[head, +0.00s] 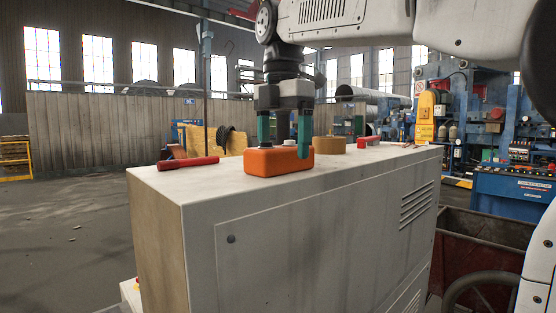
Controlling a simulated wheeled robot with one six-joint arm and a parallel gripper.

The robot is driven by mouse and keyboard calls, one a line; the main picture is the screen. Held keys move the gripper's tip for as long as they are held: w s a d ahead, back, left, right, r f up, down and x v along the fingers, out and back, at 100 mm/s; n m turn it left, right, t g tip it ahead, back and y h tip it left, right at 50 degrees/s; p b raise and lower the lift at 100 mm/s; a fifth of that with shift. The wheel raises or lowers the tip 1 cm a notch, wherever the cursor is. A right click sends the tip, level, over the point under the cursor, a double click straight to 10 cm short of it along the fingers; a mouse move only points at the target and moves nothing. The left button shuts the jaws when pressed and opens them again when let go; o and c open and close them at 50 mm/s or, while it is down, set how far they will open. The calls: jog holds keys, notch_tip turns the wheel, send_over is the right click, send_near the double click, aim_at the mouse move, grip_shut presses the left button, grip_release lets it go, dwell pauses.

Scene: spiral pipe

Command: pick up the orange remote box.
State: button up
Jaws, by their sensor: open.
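The orange remote box (275,162) lies on the top of a light grey cabinet (320,230), close to its front edge. It is a low orange block with a small pale knob on top. My gripper (284,145) points straight down over the box, with its two green fingers apart. The left finger ends at the top of the box. The right finger reaches down against or in front of the box's right part; I cannot tell whether it touches. The gripper is open.
A red cylindrical tool (188,163) lies left of the box. A round tan roll (329,145), a small red item (369,142) and a yellow-orange device (425,118) are to the right on the cabinet. A dark red bin (478,245) stands right of the cabinet.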

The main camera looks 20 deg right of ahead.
jog(key=c, duration=1.3)
jog(key=shift+a+r, duration=0.1)
